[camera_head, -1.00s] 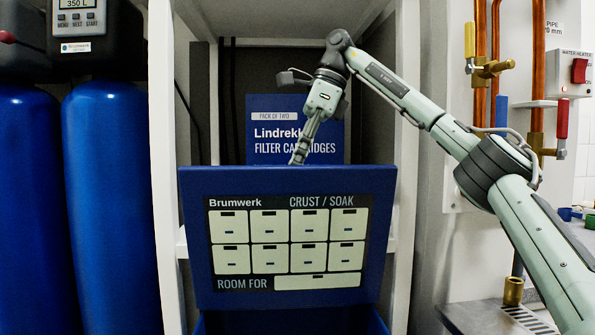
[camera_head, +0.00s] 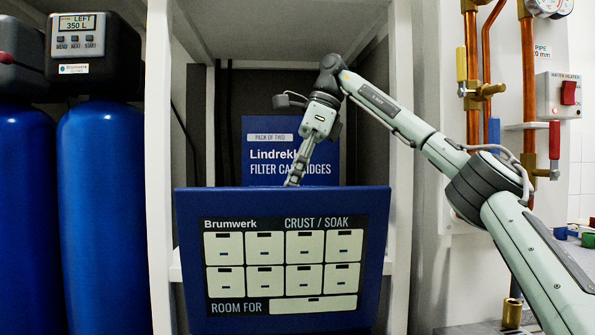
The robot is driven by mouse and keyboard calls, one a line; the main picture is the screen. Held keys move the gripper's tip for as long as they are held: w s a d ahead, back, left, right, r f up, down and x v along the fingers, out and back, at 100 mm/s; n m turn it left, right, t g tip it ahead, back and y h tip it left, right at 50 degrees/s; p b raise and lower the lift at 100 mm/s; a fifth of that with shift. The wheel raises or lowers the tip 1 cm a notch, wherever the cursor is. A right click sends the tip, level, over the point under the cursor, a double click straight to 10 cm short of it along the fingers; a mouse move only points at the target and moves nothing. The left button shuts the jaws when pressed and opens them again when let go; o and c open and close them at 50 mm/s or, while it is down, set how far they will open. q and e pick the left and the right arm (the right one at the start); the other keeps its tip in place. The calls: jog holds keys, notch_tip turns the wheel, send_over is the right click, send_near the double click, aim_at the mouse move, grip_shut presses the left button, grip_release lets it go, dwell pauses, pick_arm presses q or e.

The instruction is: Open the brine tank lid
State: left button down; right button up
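The brine tank lid (camera_head: 190,265) is a blue panel standing raised and nearly upright, its face towards me. It carries a dark label (camera_head: 284,223) reading Brumwerk, CRUST / SOAK, with rows of pale boxes. The tank body under it is almost entirely out of the picture at the bottom. My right gripper (camera_head: 294,178) points down at the lid's top edge, on its far side. Its fingers look close together, but the tips are at or behind the edge, so contact and opening cannot be told. My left gripper is not in view.
A blue Lindrekk filter cartridge box (camera_head: 262,126) stands behind the lid inside a white cabinet (camera_head: 158,170). Blue cylinders (camera_head: 105,210) stand at left. Copper pipes with valves (camera_head: 472,90) and a red switch (camera_head: 569,92) are on the right wall.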

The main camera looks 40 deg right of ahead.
jog(key=v, duration=0.7)
dwell(0.8)
